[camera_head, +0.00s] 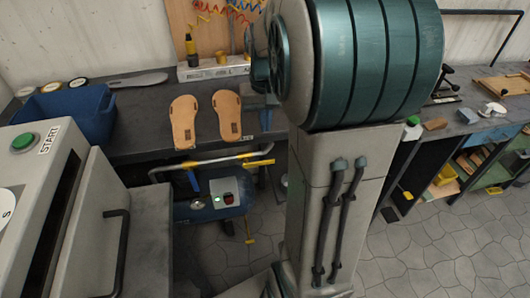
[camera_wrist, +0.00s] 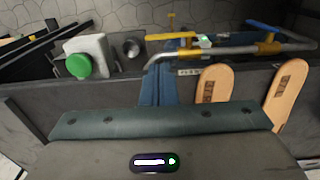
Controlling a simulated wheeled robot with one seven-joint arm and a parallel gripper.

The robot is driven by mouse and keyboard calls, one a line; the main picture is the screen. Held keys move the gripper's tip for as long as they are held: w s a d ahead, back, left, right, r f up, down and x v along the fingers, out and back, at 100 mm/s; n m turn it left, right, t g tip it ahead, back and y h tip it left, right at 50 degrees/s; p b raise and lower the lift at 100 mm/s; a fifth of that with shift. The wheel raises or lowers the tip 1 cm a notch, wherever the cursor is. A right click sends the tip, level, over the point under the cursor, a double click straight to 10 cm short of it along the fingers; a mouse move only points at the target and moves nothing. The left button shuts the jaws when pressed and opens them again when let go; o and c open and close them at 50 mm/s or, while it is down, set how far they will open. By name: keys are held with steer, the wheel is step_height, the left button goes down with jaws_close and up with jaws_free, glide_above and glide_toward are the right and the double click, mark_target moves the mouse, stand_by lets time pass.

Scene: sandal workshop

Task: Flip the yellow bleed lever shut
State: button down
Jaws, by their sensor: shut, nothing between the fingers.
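The yellow lever (camera_head: 260,162) sits at the right end of the metal pipe on the blue compressor (camera_head: 208,206), below the bench edge. It points outward, roughly along the pipe. In the wrist view the yellow lever (camera_wrist: 170,36) lies beyond the bench edge, at the pipe's left end. My gripper (camera_wrist: 160,72) shows in the wrist view as a blue-grey shape above the bench edge, shut and empty. It appears apart from the lever. In the head view my teal arm hides much of the hand.
Two tan sandal soles (camera_head: 184,122) lie on the bench (camera_head: 140,150). A blue lever (camera_head: 192,180) hangs from the same pipe. A small yellow part (camera_head: 249,231) is low beside the compressor. A blue bin (camera_head: 75,108) and a grey machine (camera_head: 140,235) stand left.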

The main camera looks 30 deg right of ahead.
mark_target(269, 160)
step_height(269, 160, down, 12)
steer(key=shift+r+b, duration=0.2)
steer(key=shift+b, duration=0.25)
steer(key=shift+s+d+f+b, duration=0.1)
steer(key=shift+d+f+b, duration=0.2)
steer(key=shift+f, duration=0.15)
steer(key=shift+d+f+b, duration=0.15)
steer(key=shift+f+b, duration=0.15)
steer(key=shift+f, duration=0.1)
steer(key=shift+r, duration=0.25)
steer(key=shift+r+p, duration=0.35)
steer(key=shift+p, duration=0.1)
steer(key=s+d+r+p, duration=0.1)
steer(key=d+r, duration=0.3)
steer(key=r, duration=0.8)
steer(key=shift+r+p, duration=0.2)
steer(key=shift+p, duration=0.7)
steer(key=shift+s, duration=0.1)
